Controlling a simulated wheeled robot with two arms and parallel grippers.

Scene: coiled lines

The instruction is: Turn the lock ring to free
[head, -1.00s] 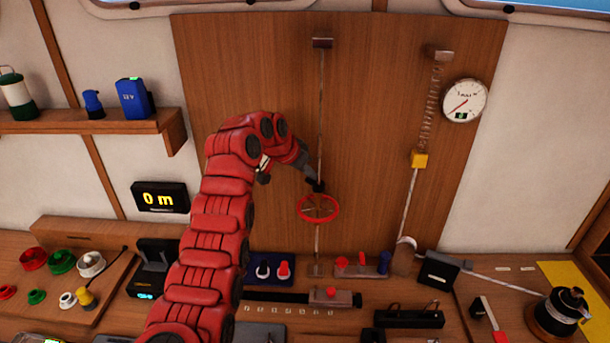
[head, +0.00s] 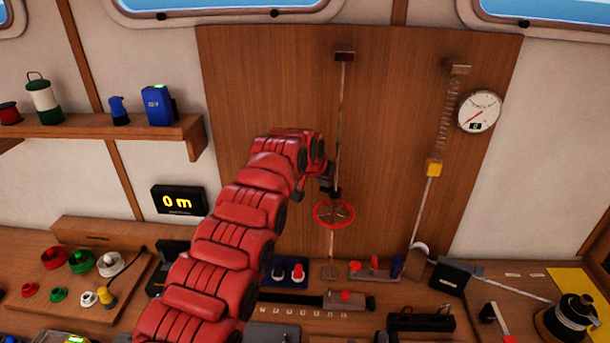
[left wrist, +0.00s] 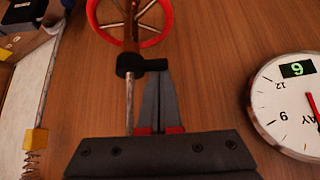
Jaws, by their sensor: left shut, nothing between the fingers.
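A black collar with a side tab (head: 334,193) sits on a thin vertical rod (head: 343,110) just above a red spoked wheel (head: 334,214). I cannot tell for sure whether this collar or the wheel is the lock ring. My left gripper (head: 328,183) is at the collar, partly hidden by its own wrist. In the left wrist view, its fingers (left wrist: 160,75) are shut and empty, with the tips right by the tab of the collar (left wrist: 140,65). Whether they touch it I cannot tell. The wheel (left wrist: 158,22) lies beyond the tips. My right gripper is out of view.
Right of the rod hang a spring with a yellow block (head: 433,168) and a round dial (head: 479,111). A display (head: 178,200) reads 0 m. The bench below holds several tools and a black winch (head: 568,318). The wood panel around the rod is clear.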

